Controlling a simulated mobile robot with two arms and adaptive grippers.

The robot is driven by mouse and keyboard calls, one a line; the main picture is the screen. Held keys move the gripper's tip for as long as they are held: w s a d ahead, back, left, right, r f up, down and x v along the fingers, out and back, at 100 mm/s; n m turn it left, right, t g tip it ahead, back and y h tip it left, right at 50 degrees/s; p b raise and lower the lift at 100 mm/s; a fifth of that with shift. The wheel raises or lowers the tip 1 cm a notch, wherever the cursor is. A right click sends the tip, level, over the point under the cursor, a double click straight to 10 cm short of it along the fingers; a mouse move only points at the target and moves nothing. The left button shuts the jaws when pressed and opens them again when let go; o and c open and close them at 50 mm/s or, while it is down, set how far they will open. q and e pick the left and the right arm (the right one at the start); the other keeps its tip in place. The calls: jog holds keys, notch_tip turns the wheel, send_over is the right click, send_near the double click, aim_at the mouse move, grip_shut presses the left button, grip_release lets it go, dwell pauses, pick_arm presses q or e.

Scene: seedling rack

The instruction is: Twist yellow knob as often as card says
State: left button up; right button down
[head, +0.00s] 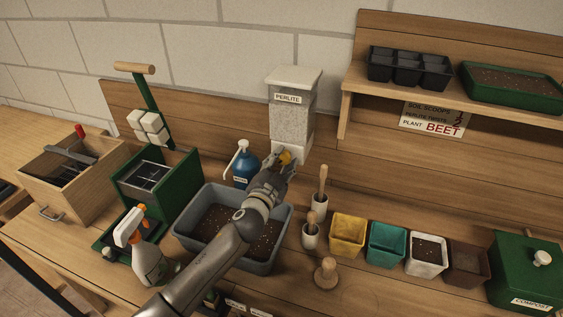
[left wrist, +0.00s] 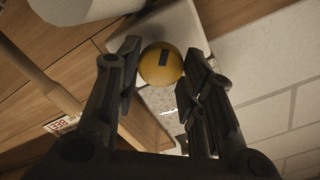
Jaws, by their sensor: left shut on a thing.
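The yellow knob (head: 285,158) is on the front of the white base of the perlite dispenser (head: 291,105). My left gripper (head: 283,165) is shut on the knob, which shows between its fingers in the left wrist view (left wrist: 161,64). A dark mark on the knob's face is slanted there. The card (head: 433,119) hangs under the shelf at the right. It reads "SOIL SCOOPS", "PERLITE TWISTS" and "PLANT BEET"; the red numbers are too small for me to read surely. My right gripper is out of view.
A grey tub (head: 190,240) with soil stands under my left arm. Wooden-handled tools in white holders (head: 311,237) stand to the right, then several coloured pots (head: 348,233) and a green compost box (head: 525,270).

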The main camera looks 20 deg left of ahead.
pick_arm(q)
jog(key=m, duration=0.5)
jog(key=shift+m, duration=0.4)
jog(key=shift+d+f+m+p, duration=0.15)
jog(key=shift+m+p, duration=0.35)
jog(key=shift+m, duration=1.6)
jog(key=shift+c, duration=0.2)
jog(key=o, duration=1)
jog(key=s, duration=1.2)
jog(key=shift+a, duration=0.25)
jog(key=shift+o, duration=0.2)
